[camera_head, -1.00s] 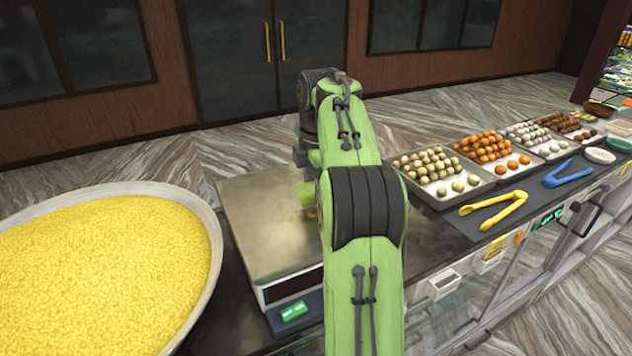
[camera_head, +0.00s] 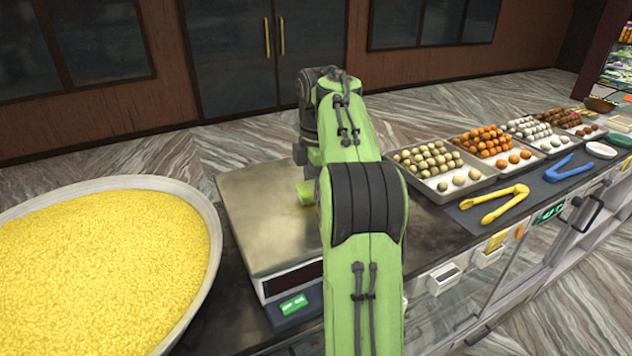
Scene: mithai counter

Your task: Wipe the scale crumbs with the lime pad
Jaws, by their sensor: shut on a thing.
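The scale (camera_head: 262,225) stands on the counter with its flat steel pan on top. My arm reaches over its right part. My gripper (camera_head: 303,172) is low over the pan's right side, mostly hidden by my own arm links. It is shut on the lime pad (camera_head: 306,194), of which a small green piece shows at the pan, left of my arm. Whether the pad touches the pan is hard to tell. No crumbs show clearly on the visible part of the pan; the part behind my arm is hidden.
A wide bowl of yellow grains (camera_head: 95,265) stands close left of the scale. Trays of round sweets (camera_head: 440,198) line the counter at right, with yellow tongs (camera_head: 493,205) and blue tongs (camera_head: 570,168) in front. The left part of the pan is clear.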

